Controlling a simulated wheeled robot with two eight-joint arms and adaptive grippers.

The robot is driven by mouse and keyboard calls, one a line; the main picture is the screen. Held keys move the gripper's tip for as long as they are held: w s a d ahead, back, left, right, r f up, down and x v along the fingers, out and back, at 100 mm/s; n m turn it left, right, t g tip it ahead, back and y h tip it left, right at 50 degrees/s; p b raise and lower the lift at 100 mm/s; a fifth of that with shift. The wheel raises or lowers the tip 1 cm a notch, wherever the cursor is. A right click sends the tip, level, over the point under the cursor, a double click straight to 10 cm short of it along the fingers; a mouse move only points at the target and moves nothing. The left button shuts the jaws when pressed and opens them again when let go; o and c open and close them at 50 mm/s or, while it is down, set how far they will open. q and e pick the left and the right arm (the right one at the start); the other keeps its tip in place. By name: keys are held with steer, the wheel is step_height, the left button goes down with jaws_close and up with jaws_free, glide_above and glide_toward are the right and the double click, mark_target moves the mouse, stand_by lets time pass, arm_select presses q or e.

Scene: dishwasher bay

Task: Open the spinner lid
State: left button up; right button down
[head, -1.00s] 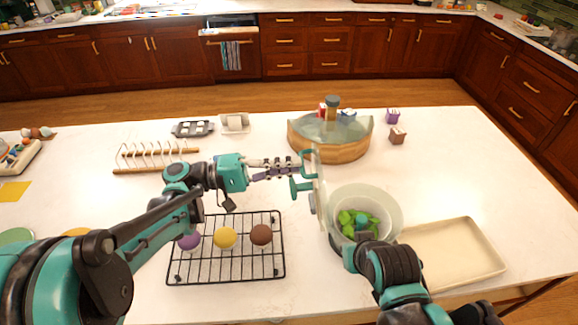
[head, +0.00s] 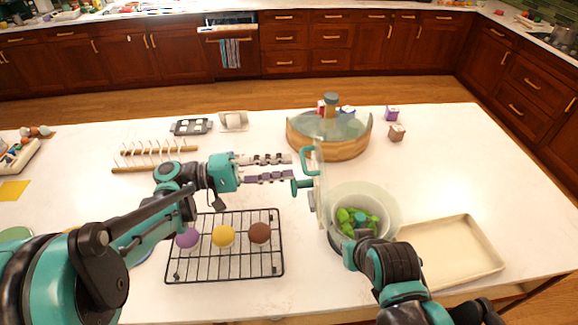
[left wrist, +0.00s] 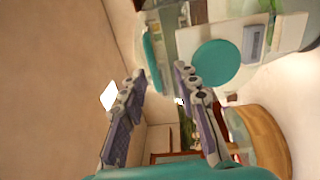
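The salad spinner is a pale translucent bowl (head: 388,205) with green leaves (head: 347,222) inside and a teal piece among them. Its lid (head: 320,190) stands upright, edge-on, at the bowl's left side, off the top. The lid's teal loop handle (head: 306,160) and teal round knob (head: 301,187) face left. My left gripper (head: 293,168) is open and empty, its fingertips just left of the lid. In the left wrist view, the handle (left wrist: 152,62) and knob (left wrist: 215,63) show beyond the spread fingertips (left wrist: 160,70). My right arm reaches the bowl's front; its gripper does not show.
A black wire rack (head: 225,270) with purple, yellow and brown balls lies below the left arm. A beige tray (head: 450,255) is right of the bowl. A round wooden container (head: 330,145) stands behind. A wooden dish rack (head: 155,158) is at the left.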

arm_select(q)
steer(key=a, duration=1)
steer(key=shift+f, duration=0.3)
arm_select(e)
steer(key=shift+a, duration=0.1)
